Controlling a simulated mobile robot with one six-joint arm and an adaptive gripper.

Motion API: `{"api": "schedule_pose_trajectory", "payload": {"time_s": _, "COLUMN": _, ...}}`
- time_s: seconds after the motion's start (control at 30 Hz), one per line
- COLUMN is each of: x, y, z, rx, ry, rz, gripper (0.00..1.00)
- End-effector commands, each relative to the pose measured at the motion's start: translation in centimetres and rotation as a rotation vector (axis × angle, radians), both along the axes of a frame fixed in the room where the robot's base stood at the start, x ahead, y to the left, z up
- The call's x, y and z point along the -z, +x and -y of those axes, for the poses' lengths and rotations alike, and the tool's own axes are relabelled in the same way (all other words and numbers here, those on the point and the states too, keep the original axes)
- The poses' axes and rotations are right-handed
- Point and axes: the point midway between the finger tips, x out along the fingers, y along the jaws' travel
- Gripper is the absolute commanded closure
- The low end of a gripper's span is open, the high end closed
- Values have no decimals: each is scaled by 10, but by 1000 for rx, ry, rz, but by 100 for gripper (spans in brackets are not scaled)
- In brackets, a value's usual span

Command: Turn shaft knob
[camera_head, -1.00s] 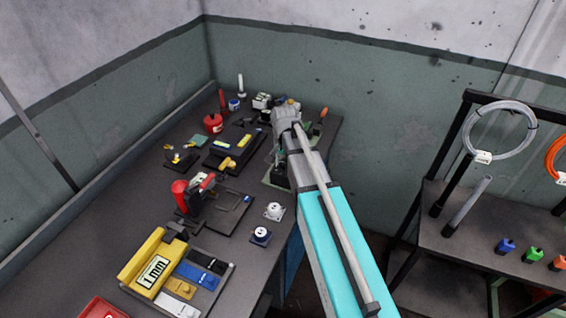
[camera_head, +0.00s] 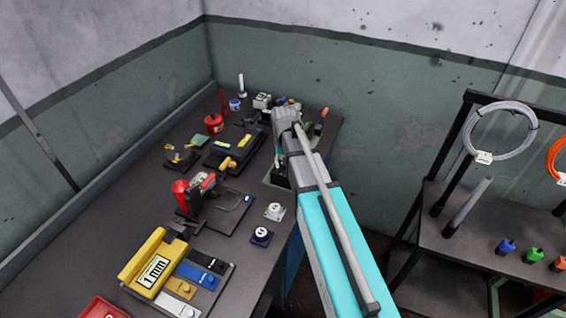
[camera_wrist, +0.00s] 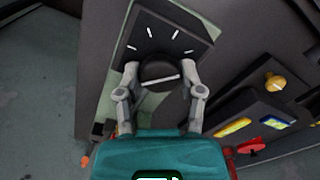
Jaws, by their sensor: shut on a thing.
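The shaft knob (camera_wrist: 158,67) is round and black with a white line across its near side, tilted slightly up to the right in the wrist view. It sits on a dark block (camera_wrist: 170,25) with several white tick marks fanned around the knob's far side. My gripper (camera_wrist: 163,72) is shut on the knob, one finger on each side. In the head view my gripper and wrist (camera_head: 287,117) are at the far right end of the workbench and hide the knob.
To the right stands a dark rack with a wire coil (camera_head: 500,131).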

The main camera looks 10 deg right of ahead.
Motion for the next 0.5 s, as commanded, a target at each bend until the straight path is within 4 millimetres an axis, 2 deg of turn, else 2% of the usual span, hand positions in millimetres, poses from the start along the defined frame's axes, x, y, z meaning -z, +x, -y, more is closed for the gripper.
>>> {"api": "schedule_pose_trajectory", "payload": {"time_s": 0.27, "x": 0, "y": 4, "z": 0, "rx": 0, "ry": 0, "rz": 7, "gripper": 98}}
{"api": "schedule_pose_trajectory", "payload": {"time_s": 0.3, "x": 0, "y": 4, "z": 0, "rx": 0, "ry": 0, "rz": 7, "gripper": 45}}
{"api": "schedule_pose_trajectory", "payload": {"time_s": 0.43, "x": 0, "y": 3, "z": 0, "rx": 1, "ry": 0, "rz": 5, "gripper": 21}}
{"api": "schedule_pose_trajectory", "payload": {"time_s": 0.47, "x": 0, "y": 2, "z": 0, "rx": 1, "ry": 0, "rz": 5, "gripper": 16}}
{"api": "schedule_pose_trajectory", "payload": {"time_s": 0.5, "x": 0, "y": 2, "z": 0, "rx": 1, "ry": 0, "rz": 4, "gripper": 16}}
